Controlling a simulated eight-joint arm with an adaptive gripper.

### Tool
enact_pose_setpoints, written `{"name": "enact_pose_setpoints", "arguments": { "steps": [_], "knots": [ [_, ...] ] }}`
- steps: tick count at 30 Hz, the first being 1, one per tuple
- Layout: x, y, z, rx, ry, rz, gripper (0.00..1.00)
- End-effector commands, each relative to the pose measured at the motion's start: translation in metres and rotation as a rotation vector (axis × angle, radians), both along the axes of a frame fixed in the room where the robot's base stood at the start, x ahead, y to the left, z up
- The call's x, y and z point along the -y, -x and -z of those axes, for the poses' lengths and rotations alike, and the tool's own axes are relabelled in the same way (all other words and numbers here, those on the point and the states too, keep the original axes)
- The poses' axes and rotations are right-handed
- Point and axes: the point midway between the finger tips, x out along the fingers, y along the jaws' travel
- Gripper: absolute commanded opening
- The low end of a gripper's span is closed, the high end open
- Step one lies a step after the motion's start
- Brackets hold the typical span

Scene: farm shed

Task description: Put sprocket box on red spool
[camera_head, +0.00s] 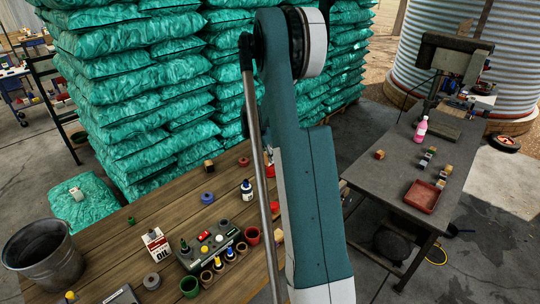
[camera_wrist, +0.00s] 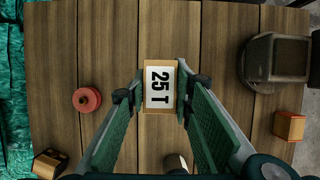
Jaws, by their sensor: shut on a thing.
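The label faces the wrist camera. The red spool (camera_wrist: 87,99) stands on the wooden table to the left of the box, apart from it. From this top view I cannot tell how high the box is above the table.
In the wrist view a small box (camera_wrist: 49,163) lies lower left, an orange-brown box (camera_wrist: 290,125) right, and a grey object (camera_wrist: 275,63) upper right.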

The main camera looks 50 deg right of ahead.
Motion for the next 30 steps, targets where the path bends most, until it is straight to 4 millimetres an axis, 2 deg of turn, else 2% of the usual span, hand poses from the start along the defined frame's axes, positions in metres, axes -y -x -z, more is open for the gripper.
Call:
{"name": "enact_pose_setpoints", "arguments": {
  "steps": [12, 13, 16, 30],
  "knots": [
    [0.0000, 0.0000, 0.0042, 0.000, 0.000, 0.000, 0.10],
    [0.0000, 0.0000, 0.0035, 0.000, 0.000, 0.000, 0.28],
    [0.0000, 0.0000, 0.0030, 0.000, 0.000, 0.000, 0.39],
    [0.0000, 0.0001, 0.0000, 0.000, 0.000, 0.000, 0.39]
  ]
}}
